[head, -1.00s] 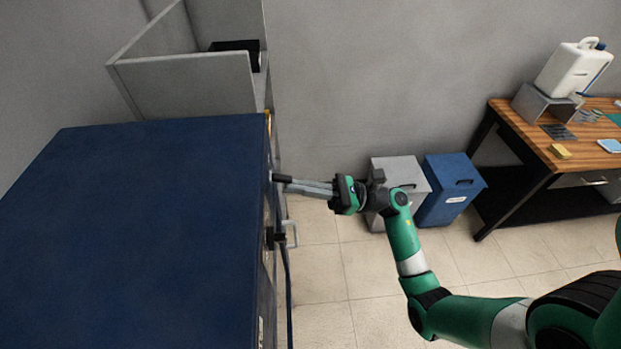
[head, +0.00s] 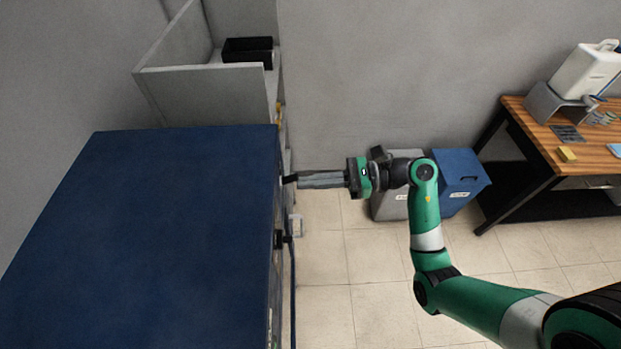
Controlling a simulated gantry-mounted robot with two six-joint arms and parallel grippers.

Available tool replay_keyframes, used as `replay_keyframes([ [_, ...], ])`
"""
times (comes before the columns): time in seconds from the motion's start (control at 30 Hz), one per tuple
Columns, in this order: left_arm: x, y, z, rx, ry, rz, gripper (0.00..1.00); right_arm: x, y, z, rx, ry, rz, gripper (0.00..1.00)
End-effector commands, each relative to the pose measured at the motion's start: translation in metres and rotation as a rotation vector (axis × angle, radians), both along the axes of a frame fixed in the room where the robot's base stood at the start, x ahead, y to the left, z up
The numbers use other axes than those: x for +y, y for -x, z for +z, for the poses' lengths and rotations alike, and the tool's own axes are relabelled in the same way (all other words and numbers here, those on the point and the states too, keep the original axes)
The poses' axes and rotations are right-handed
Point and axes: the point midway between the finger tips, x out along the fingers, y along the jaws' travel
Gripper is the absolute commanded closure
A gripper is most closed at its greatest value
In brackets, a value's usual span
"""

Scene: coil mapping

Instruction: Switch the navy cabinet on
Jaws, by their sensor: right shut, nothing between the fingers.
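The navy cabinet (head: 170,230) fills the left of the head view, seen mostly from above. Its front side faces right and shows only as a thin edge, so any switch on it is hard to make out. A black part with a cable (head: 281,238) sticks out from that front, lower down. My right gripper (head: 292,179) is shut and empty, its fingertips pointing left at the upper part of the cabinet's front. The tips are at or very near the front; I cannot tell whether they touch. My left gripper is not in view.
A grey open-topped unit (head: 205,97) holding a black bin (head: 248,51) stands behind the cabinet. A grey bin (head: 390,207) and a blue bin (head: 458,178) stand by the wall. A wooden workbench (head: 540,125) is at the right. The tiled floor (head: 350,290) between is clear.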

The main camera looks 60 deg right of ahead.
Motion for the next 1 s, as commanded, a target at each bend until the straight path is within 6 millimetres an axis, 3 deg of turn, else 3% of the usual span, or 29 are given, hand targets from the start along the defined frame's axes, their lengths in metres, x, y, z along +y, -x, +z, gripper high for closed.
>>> replay_keyframes([
  [0.27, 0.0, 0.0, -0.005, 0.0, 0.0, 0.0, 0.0, -0.011, 0.014, 0.0, -0.002, -0.001, -0.004, 1.0],
  [0.7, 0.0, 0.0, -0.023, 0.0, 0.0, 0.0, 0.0, -0.061, 0.085, 0.01, -0.002, 0.001, -0.004, 1.0],
  [1.0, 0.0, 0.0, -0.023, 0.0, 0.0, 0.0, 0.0, -0.066, 0.095, 0.013, 0.0, 0.0, 0.001, 1.0],
])
